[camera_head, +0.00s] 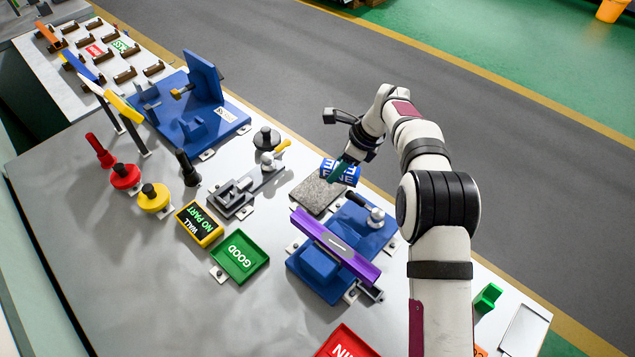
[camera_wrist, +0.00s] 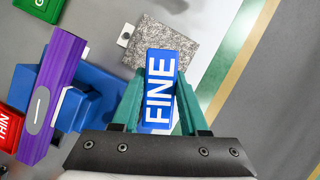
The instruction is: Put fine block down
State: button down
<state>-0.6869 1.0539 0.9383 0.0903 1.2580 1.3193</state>
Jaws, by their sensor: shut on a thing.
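The fine block is blue with white FINE lettering; it shows at the end of my arm in the head view (camera_head: 349,177) and large in the wrist view (camera_wrist: 160,88). My gripper (camera_head: 341,171) has green fingers, which close on both sides of the block in the wrist view (camera_wrist: 161,85). The block is in front of a grey speckled pad (camera_head: 316,193) on the bench, also in the wrist view (camera_wrist: 180,45). The block overlaps the pad's edge in both views. I cannot tell whether the block touches the pad.
A blue fixture (camera_head: 318,262) with a purple profile (camera_head: 335,245) across it stands close to the pad. A grey clamp (camera_head: 235,197) stands left of the pad. A green GOOD tray (camera_head: 239,257) and a red tray (camera_head: 346,343) lie nearer. The bench's left front is clear.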

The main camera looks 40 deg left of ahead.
send_over(311, 188)
jog(key=d, duration=0.1)
jog(key=f, duration=0.3)
jog(key=shift+w+d+f, duration=0.1)
jog(key=shift+w+d, duration=0.05)
jog(key=shift+w, duration=0.15)
jog(key=shift+f, duration=2)
jog(key=shift+c, duration=2.2)
grip_release()
jog(key=shift+f, duration=0.1)
